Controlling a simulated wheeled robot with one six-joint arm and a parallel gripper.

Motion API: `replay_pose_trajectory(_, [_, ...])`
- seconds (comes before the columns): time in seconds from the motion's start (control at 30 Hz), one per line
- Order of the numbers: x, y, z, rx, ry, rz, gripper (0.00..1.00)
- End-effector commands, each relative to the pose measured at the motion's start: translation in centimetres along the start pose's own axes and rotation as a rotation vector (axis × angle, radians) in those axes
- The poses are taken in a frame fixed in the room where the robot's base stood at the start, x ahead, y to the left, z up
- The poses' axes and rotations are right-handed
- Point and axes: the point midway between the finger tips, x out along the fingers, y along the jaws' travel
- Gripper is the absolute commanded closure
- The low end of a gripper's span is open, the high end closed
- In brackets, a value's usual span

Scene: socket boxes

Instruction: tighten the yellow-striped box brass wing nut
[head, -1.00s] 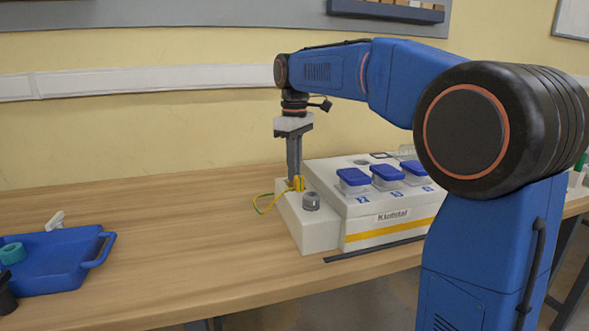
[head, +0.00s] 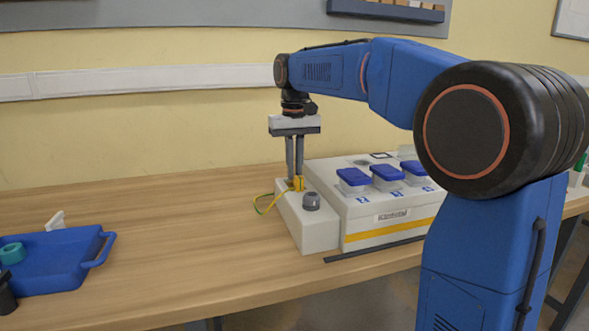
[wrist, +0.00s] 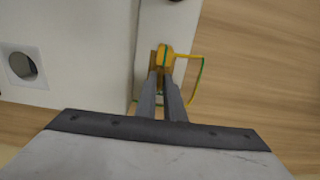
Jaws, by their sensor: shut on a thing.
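The yellow-striped box (head: 389,231) is white with a yellow band along its front and stands on the wooden table. A lower white side part (head: 318,234) adjoins its left end. My gripper (head: 295,186) points down over the back of that part and is shut on the brass wing nut, which its fingers mostly hide in the head view. In the wrist view, the brass wing nut (wrist: 154,59) shows only partly, at the fingertips. A yellow-green wire (head: 263,204) runs from a yellow lug (wrist: 166,56) beside the fingertips and loops over the table.
A grey knob (head: 311,201) stands on the side part, in front of my gripper. Several blue-lidded sockets (head: 386,172) line the box top. A blue tray (head: 62,262) holds a teal ring (head: 12,253) at left. The table between is clear.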

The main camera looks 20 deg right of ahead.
Motion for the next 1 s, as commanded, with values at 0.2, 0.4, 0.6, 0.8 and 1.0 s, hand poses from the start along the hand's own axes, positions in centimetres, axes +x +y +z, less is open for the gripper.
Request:
replay_pose_trajectory(0.2, [-0.05,0.01,-0.04,0.032,0.002,0.0,1.0])
replay_pose_trajectory(0.4, [-0.06,0.01,-0.04,0.037,0.002,0.0,1.0])
replay_pose_trajectory(0.6, [-0.06,0.01,-0.04,0.036,0.002,0.0,0.89])
replay_pose_trajectory(0.8, [-0.04,0.01,-0.02,0.035,0.001,0.0,0.84])
replay_pose_trajectory(1.0, [-0.32,0.0,-0.04,0.035,0.002,0.0,0.84])
